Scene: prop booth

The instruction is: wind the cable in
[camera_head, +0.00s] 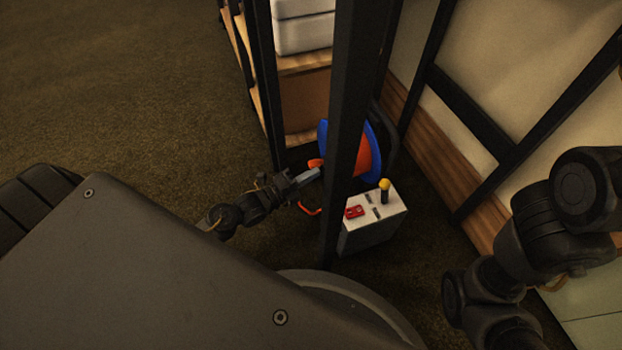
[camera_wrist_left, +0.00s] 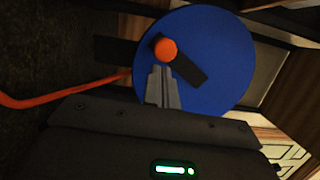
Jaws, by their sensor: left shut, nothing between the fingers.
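The cable reel, with blue side discs and an orange middle (camera_head: 372,152), stands behind a dark post in the head view. Its blue disc (camera_wrist_left: 213,55) faces the left wrist camera. A black crank arm (camera_wrist_left: 187,70) with a round orange knob (camera_wrist_left: 165,49) is on that disc. The orange cable (camera_head: 309,210) curves near the floor and also runs in from the left in the left wrist view (camera_wrist_left: 60,98). My left gripper (camera_head: 316,173) is shut and empty, its tips (camera_wrist_left: 162,69) just below the knob in the wrist picture; contact is unclear. My right gripper is outside the view.
A pale box (camera_head: 375,227) with a yellow-topped lever (camera_head: 384,190) and a red switch (camera_head: 354,212) stands by the reel. The dark upright post (camera_head: 347,130) partly hides the reel. A wooden shelf (camera_head: 303,62) stands behind. Carpet at left is clear.

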